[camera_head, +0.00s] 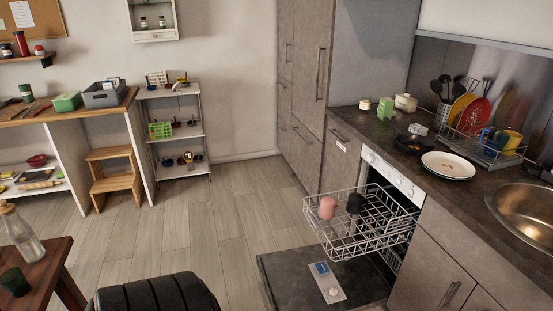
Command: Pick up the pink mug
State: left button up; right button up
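The pink mug (327,207) stands in the upper wire rack (375,236) of the open dishwasher, near the rack's left side. The rack is pulled out above the lowered dishwasher door (285,279). I cannot see either of my grippers in the head view. Nothing touches the pink mug except the rack and possibly what lies behind its wires.
The dark counter (385,127) holds a plate (448,166), a dish rack (480,147) and a sink (525,212). A black chair (158,295) stands at the bottom. A wooden table (50,262) is at lower left. The floor (215,225) left of the dishwasher is clear.

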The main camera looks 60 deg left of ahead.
aim_at(327, 210)
jog(key=u, duration=1.45)
